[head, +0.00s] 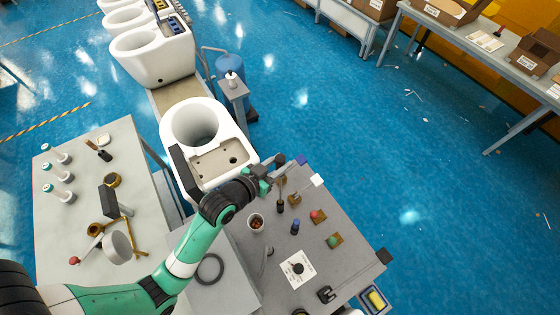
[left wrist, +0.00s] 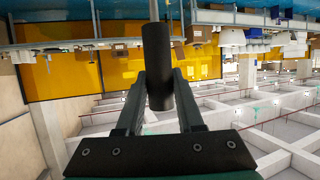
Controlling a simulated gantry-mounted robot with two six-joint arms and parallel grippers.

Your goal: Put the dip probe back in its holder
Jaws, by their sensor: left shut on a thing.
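My left gripper (head: 271,170) is above the far left edge of the right grey table, close to the toilet. In the left wrist view its two fingers (left wrist: 158,90) are shut on a black cylindrical handle (left wrist: 157,50), which I take to be the dip probe. The handle stands nearly upright in that picture. A dark rounded end (head: 280,160) shows beside the gripper in the head view; its lower part is hard to make out. A small wooden block (head: 294,199), possibly the holder, lies on the table nearby. My right gripper is not in view.
A white toilet (head: 200,135) stands on the conveyor. The left table (head: 60,215) carries bottles and tools.

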